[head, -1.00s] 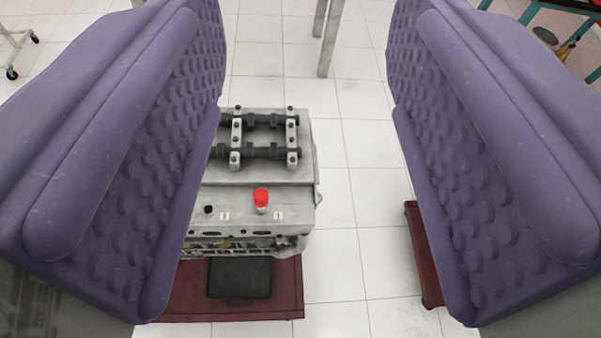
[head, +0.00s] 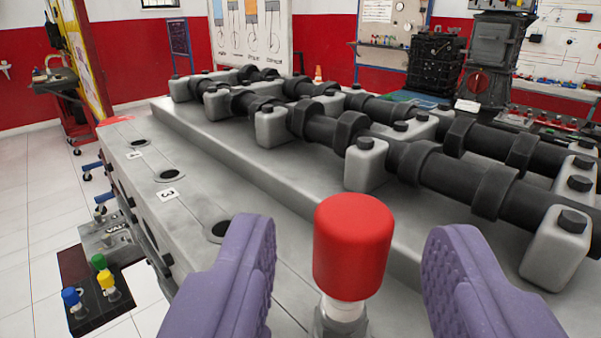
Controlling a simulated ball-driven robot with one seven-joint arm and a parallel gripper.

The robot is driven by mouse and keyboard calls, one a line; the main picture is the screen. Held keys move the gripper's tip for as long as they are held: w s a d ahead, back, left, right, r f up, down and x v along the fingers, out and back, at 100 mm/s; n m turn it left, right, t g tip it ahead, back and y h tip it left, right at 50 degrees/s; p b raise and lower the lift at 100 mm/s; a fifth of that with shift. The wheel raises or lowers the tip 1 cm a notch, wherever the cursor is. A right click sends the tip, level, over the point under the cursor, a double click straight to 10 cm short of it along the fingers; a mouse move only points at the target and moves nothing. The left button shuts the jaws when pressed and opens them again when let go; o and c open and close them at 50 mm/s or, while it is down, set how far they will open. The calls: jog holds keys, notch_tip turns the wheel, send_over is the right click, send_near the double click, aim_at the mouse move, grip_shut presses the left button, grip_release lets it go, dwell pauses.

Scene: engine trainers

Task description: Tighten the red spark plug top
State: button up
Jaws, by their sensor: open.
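The red spark plug top (head: 352,247) stands upright on a pale plug with a grey metal base (head: 341,318), on the ledge of the grey engine block (head: 190,208). My gripper (head: 350,255) is open, with one purple padded finger on each side of the red top. A gap shows on both sides, so neither finger appears to touch it. The lower part of the plug's base is cut off by the frame's bottom edge.
Dark camshafts (head: 330,130) with pale bearing caps run close behind the red top. Empty plug holes (head: 171,176) lie along the ledge to the left. A black tray (head: 90,295) with blue, green and yellow tops sits lower left. Open floor (head: 35,220) lies beyond.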

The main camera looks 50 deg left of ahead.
aim_at(354, 265)
jog(key=x, duration=0.3)
jog(key=shift+w, duration=0.1)
grip_shut()
